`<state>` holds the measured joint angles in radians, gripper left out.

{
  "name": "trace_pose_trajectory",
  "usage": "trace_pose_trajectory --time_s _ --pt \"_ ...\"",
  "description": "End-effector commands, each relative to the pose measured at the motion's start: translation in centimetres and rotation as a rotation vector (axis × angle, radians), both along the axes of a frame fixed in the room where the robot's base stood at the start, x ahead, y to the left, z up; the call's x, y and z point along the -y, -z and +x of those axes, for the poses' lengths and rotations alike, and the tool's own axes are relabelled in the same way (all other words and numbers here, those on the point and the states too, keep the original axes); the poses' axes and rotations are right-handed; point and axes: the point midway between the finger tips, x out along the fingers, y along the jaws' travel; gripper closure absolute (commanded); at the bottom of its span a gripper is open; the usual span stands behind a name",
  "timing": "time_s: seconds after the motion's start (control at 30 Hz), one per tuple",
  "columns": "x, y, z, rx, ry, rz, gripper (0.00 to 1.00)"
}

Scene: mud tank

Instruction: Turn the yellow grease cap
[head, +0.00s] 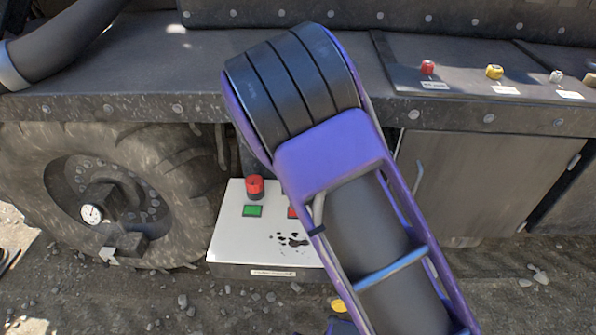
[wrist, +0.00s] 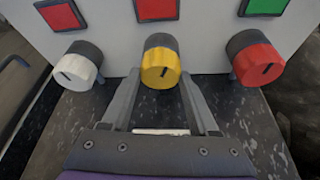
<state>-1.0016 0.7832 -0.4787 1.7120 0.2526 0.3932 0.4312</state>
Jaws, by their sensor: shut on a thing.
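The yellow grease cap (wrist: 160,68) sits in the middle of a row of three caps on a pale panel in the wrist view. It has a dark collar and a dark slot on its face. My gripper (wrist: 158,78) is shut on the yellow cap, one finger on each side. In the head view my purple arm covers the gripper and the yellow cap. The pale panel (head: 232,238) shows there, low beside the wheel.
A white cap (wrist: 77,72) and a red cap (wrist: 258,66) flank the yellow one closely. The red cap also shows in the head view (head: 254,187). The bench (head: 160,65) overhangs the panel, and a large wheel (head: 185,165) stands to its left. Small coloured knobs, including a yellow one (head: 494,72), sit on the bench.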

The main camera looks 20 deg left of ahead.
Motion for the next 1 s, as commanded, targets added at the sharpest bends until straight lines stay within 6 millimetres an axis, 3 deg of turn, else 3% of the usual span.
trace_pose_trajectory --time_s 1.0 --pt "-0.50 0.15 0.29 0.001 0.959 0.001 0.95"
